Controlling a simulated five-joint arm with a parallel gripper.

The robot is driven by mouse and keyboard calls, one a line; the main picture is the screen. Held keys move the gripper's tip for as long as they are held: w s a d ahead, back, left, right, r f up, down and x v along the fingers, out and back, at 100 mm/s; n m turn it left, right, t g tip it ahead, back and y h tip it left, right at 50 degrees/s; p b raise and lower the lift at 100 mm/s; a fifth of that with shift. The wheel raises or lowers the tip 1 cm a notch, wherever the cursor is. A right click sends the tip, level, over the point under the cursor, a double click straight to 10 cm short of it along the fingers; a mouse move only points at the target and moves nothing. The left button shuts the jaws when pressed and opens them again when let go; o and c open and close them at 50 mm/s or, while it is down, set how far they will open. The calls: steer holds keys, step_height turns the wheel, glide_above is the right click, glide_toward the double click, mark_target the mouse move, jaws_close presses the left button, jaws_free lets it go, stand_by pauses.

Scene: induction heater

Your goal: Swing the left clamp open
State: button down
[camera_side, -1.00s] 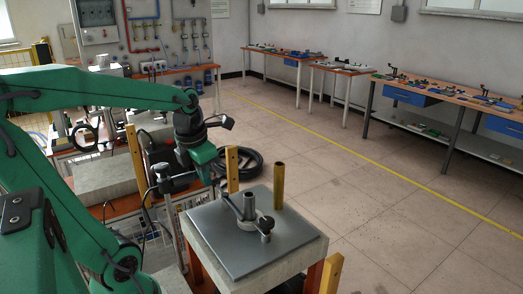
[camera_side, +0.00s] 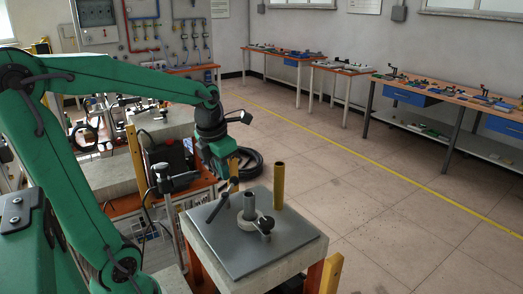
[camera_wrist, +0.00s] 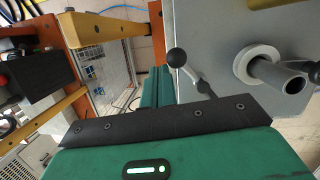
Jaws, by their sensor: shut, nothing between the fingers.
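The left clamp (camera_side: 217,208) is a dark bar on the grey plate (camera_side: 255,262). In the wrist view the left clamp (camera_wrist: 190,73) has a black ball knob, and its bar lies clear of the pale ring (camera_wrist: 258,64) with the grey tube (camera_wrist: 290,82). The right clamp (camera_side: 264,228), with a black knob, reaches to the ring. My gripper (camera_side: 231,180) is shut and empty, over the plate's far left edge by the left clamp's upper end. In the wrist view my gripper (camera_wrist: 157,88) shows beside the knob; whether they touch is unclear.
A brass post (camera_side: 279,186) stands at the plate's back edge, right of my gripper. Benches with concrete blocks (camera_side: 110,177) are at left. The floor to the right is open.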

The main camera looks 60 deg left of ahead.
steer(key=shift+w+d+m, duration=0.35)
steer(key=shift+w+m, duration=0.15)
steer(key=shift+m, duration=0.2)
steer(key=shift+a, duration=0.1)
steer(key=s+a+r, duration=0.1)
steer(key=a+r, duration=0.1)
steer(key=r, duration=0.3)
steer(key=s+a+r, duration=0.2)
steer(key=a+r, duration=0.1)
steer(key=r, duration=0.2)
steer(key=shift+s+r, duration=0.25)
steer(key=shift+r, duration=0.05)
stand_by(0.3)
steer(key=shift+d, duration=0.15)
stand_by(0.9)
